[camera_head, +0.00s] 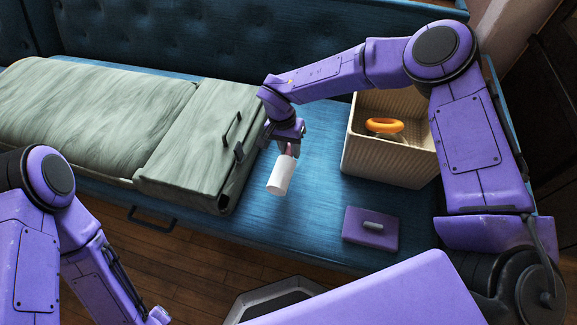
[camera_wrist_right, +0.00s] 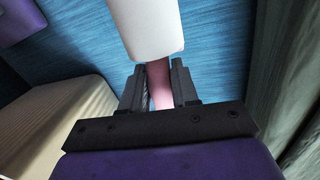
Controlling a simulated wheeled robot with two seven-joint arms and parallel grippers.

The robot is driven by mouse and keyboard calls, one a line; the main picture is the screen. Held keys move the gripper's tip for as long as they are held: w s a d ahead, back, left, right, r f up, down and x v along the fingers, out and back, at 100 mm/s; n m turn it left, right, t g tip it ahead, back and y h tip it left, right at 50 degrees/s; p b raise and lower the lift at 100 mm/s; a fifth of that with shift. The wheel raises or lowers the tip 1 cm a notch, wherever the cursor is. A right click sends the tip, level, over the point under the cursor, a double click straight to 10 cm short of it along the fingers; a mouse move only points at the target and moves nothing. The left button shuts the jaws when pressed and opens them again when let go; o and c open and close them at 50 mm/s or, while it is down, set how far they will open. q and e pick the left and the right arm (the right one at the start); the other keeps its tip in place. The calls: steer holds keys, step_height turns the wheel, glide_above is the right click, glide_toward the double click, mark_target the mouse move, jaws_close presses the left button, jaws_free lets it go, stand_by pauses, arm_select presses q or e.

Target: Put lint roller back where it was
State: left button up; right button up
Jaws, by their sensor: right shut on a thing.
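The lint roller (camera_head: 281,176) has a white cylinder and a pinkish handle. My right gripper (camera_head: 291,146) is shut on the handle, and the roller hangs tilted with its white end down over the blue bench seat. In the right wrist view the white cylinder (camera_wrist_right: 147,28) points away from the jaws, and the handle (camera_wrist_right: 159,84) lies between the two fingers (camera_wrist_right: 158,90). I cannot tell the exact gap between the roller and the seat. My left arm shows at the lower left, but its jaws are not clearly visible.
A cream ribbed box (camera_head: 385,166) with an orange ring-shaped thing (camera_head: 384,126) inside stands right of the roller. A purple flat case (camera_head: 371,228) lies on the blue bench (camera_head: 300,222) near its front edge. A grey-green suitcase-like piece (camera_head: 190,150) lies at left. Bare bench separates them.

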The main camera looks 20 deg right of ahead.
mark_target(290, 158)
step_height(290, 158, down, 5)
steer(key=shift+r+b, duration=0.15)
steer(key=shift+b, duration=0.3)
steer(key=o, duration=1)
steer(key=r+p, duration=0.1)
steer(key=r, duration=0.3)
steer(key=w+a+r+p, duration=0.1)
steer(key=r, duration=0.3)
steer(key=r+p, duration=0.1)
steer(key=r, duration=0.3)
steer(key=shift+w+a, duration=0.25)
